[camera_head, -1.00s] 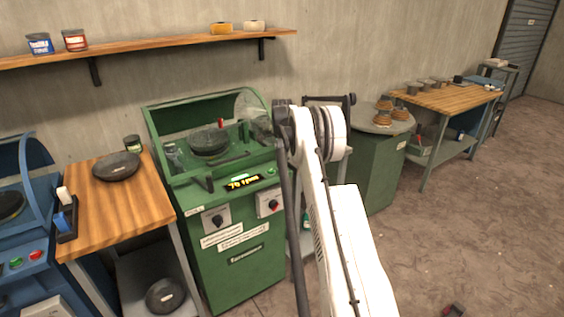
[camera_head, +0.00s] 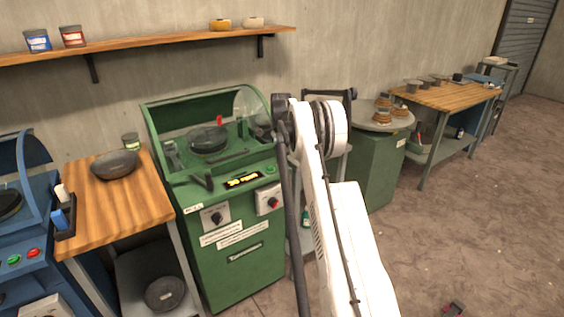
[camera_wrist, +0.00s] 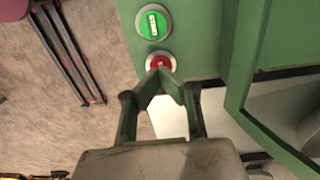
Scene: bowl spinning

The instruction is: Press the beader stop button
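In the wrist view a red button (camera_wrist: 160,62) in a white ring sits on the edge of a green panel (camera_wrist: 195,30), beside a green button (camera_wrist: 153,22) with a white label. My gripper (camera_wrist: 161,76) has its fingertips together and overlapping the lower part of the red button; I cannot tell whether they touch it. Nothing is held. The red button is not visible there, and my gripper cannot be made out behind my white arm.
A wooden table (camera_head: 145,205) with a dark bowl (camera_head: 115,164) stands left of the green machine. A blue machine (camera_head: 40,265) with green and red buttons stands at far left. A green cabinet (camera_head: 375,170) and a wooden bench (camera_head: 450,95) stand right. The floor at right is mostly clear.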

